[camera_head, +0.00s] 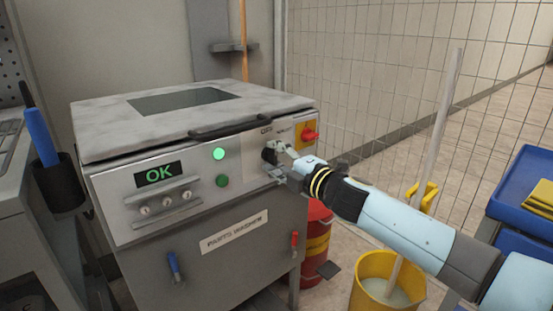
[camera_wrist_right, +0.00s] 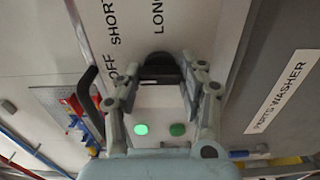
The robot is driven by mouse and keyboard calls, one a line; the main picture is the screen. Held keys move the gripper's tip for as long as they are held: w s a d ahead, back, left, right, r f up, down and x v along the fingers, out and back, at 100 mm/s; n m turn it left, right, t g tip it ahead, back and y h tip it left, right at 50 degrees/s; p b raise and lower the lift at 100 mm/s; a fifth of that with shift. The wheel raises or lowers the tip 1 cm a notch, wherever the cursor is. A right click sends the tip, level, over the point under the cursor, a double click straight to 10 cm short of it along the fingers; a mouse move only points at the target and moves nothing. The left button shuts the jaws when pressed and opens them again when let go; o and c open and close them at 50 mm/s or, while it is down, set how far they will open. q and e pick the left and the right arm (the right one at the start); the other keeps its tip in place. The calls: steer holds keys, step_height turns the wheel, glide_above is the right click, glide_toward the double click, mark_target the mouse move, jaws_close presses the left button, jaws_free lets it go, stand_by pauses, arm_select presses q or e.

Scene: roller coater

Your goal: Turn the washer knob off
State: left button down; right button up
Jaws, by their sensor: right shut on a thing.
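The parts washer (camera_head: 240,222) stands at the left centre with its marble-grey lid down. Its black knob (camera_head: 268,156) is on the front panel, right of the green lamp, and is partly hidden by my gripper. My right gripper (camera_head: 277,158) is shut on the knob. In the right wrist view the black knob (camera_wrist_right: 158,66) sits between the two fingers. The labels OFF, SHORT and LONG show beside it; I cannot tell which one it points to. The display (camera_head: 159,174) reads OK and the upper green lamp (camera_head: 218,154) is lit. My left gripper is not in view.
A red emergency switch (camera_head: 309,135) on a yellow plate is close right of my gripper. A lid handle (camera_head: 230,127) juts out above the panel. A yellow mop bucket (camera_head: 388,290) and a red bin (camera_head: 316,245) stand below my right arm. Blue trays (camera_head: 520,185) are at right.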

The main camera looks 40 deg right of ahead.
steer(key=shift+f, duration=0.1)
stand_by(0.3)
steer(key=o, duration=1.2)
steer(key=shift+c, duration=0.2)
